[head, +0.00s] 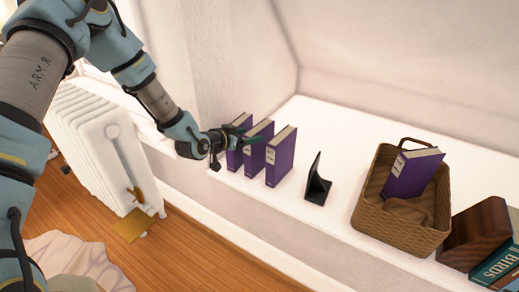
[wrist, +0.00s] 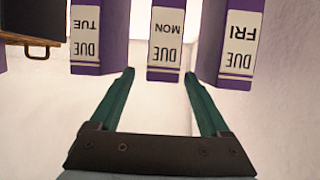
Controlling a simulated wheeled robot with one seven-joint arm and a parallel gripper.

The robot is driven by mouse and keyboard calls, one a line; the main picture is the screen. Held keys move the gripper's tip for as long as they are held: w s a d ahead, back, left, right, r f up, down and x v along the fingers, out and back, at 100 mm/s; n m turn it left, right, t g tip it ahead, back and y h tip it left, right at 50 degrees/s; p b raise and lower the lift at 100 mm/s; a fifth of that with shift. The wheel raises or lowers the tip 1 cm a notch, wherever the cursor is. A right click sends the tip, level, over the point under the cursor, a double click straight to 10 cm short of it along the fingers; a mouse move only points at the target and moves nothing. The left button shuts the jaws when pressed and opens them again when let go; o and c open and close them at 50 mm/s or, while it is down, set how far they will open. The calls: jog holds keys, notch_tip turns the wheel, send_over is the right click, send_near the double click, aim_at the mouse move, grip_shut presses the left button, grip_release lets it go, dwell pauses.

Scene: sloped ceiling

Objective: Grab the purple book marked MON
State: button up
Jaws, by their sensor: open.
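The purple book marked MON (wrist: 166,38) stands upright in the middle of a row of three, its label "DUE MON" upside down in the wrist view. It is the middle book (head: 261,152) in the head view. Purple books marked TUE (wrist: 99,35) and FRI (wrist: 229,40) stand on either side of it, with narrow gaps. My gripper (wrist: 159,75) is open, with its green fingertips at the gaps on both sides of the MON spine and nothing held. In the head view my gripper (head: 240,137) is at the upper part of the row, partly covering the left books.
A black bookend (head: 317,182) stands right of the row on the white ledge (head: 332,125). Beyond it are a wicker basket (head: 396,222) holding another purple book (head: 412,174), and a wooden bookend (head: 476,236) with books. A white radiator (head: 100,140) stands at left.

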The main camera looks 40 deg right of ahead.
aim_at(259, 132)
jog(key=x, duration=0.7)
jog(key=shift+w+d+p, duration=0.1)
jog(key=shift+p, duration=0.2)
jog(key=shift+c, duration=0.2)
grip_shut()
dwell(0.9)
